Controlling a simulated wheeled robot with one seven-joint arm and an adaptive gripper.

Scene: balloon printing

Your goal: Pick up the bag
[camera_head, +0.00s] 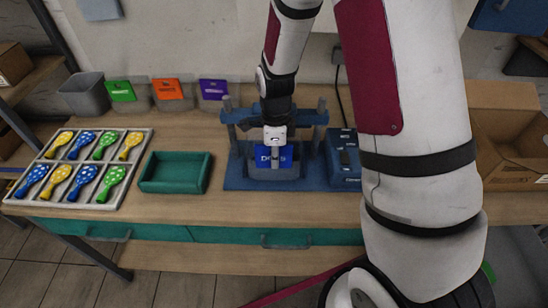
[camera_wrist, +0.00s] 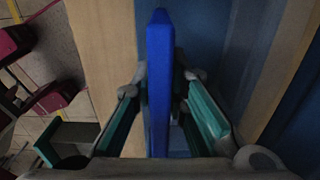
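A flat blue bag (camera_head: 265,157) with white lettering stands upright in a grey holder on the blue printing machine (camera_head: 235,178). In the wrist view the blue bag (camera_wrist: 159,85) shows edge-on as a thin slab between my two green-padded fingers. My gripper (camera_head: 275,139) is directly above and around the bag, pointing down. Its fingers are open, with a visible gap on each side of the bag. The head view hides the fingertips, and the upper part of the bag is partly covered by the gripper.
Green (camera_head: 121,91), orange (camera_head: 167,89) and purple (camera_head: 213,89) pouches stand in grey holders at the back. A tray of balloons (camera_head: 70,205) and an empty green tray (camera_head: 175,188) lie left. A blue box (camera_head: 345,160) stands right of the machine; a cardboard box (camera_head: 505,130) is farther right.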

